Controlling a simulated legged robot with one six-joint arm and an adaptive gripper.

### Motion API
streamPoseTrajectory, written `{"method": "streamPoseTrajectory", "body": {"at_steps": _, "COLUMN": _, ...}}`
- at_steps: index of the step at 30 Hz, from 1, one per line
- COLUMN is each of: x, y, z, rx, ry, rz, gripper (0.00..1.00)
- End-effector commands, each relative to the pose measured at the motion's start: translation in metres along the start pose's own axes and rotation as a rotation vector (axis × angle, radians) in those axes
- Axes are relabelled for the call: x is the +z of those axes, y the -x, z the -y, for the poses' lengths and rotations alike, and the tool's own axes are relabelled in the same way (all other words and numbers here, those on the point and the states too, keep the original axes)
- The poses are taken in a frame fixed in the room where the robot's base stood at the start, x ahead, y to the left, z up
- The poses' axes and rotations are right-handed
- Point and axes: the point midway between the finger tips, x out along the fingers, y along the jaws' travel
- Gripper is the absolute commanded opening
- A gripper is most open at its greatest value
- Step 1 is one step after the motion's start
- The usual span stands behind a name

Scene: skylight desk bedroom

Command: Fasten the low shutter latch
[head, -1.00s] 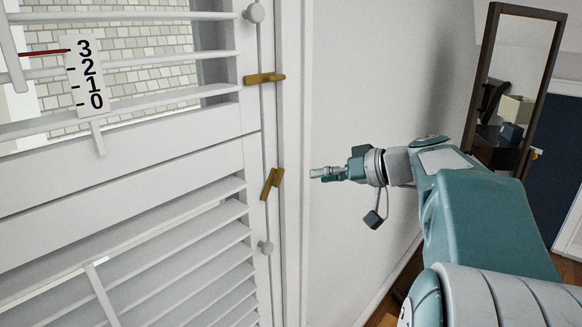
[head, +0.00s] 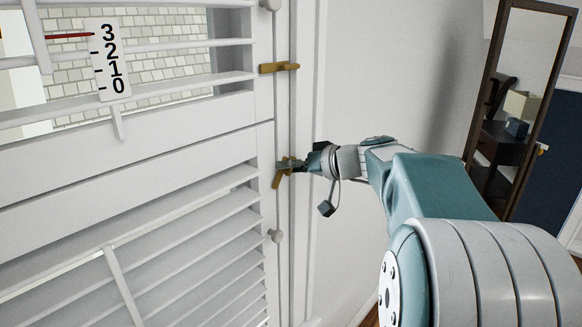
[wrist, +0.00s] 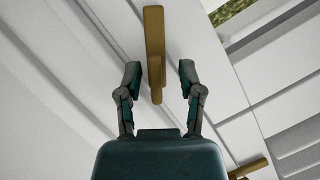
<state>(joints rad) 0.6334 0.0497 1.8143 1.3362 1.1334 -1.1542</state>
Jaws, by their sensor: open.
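The low shutter latch (head: 277,180) is a brass bar on the shutter's right edge, tilted steeply with its lower end to the left. My gripper (head: 290,167) is at this latch in the head view and hides part of it. In the wrist view the latch (wrist: 154,35) runs between the two open fingers of my gripper (wrist: 160,75), with its near end between the fingertips. A gap shows on each side, so the fingers do not grip it. The white louvered shutter (head: 150,165) fills the left of the head view.
An upper brass latch (head: 279,67) lies nearly level across the seam; a brass piece (wrist: 248,168) also shows low in the wrist view. A round knob (head: 275,236) sits below the low latch. A numbered scale (head: 108,60) hangs at upper left. A framed mirror (head: 515,100) stands right.

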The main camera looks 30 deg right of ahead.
Motion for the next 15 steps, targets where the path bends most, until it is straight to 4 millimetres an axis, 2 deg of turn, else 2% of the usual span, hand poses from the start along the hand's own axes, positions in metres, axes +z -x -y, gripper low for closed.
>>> {"method": "streamPoseTrajectory", "body": {"at_steps": 4, "x": -0.0002, "y": 0.0007, "z": -0.0011, "rx": 0.000, "ry": -0.001, "rz": 0.000, "gripper": 0.49}}
{"method": "streamPoseTrajectory", "body": {"at_steps": 5, "x": -0.0002, "y": 0.0008, "z": -0.0014, "rx": 0.000, "ry": -0.001, "rz": 0.000, "gripper": 0.40}}
{"method": "streamPoseTrajectory", "body": {"at_steps": 6, "x": -0.0003, "y": 0.0010, "z": -0.0016, "rx": 0.000, "ry": -0.001, "rz": 0.000, "gripper": 0.22}}
{"method": "streamPoseTrajectory", "body": {"at_steps": 7, "x": -0.0003, "y": 0.0010, "z": -0.0016, "rx": 0.000, "ry": -0.001, "rz": 0.000, "gripper": 0.08}}
{"method": "streamPoseTrajectory", "body": {"at_steps": 8, "x": -0.0002, "y": 0.0010, "z": -0.0015, "rx": 0.000, "ry": -0.001, "rz": 0.000, "gripper": 0.00}}
{"method": "streamPoseTrajectory", "body": {"at_steps": 15, "x": 0.0001, "y": 0.0007, "z": -0.0016, "rx": 0.003, "ry": -0.002, "rz": -0.001, "gripper": 0.00}}
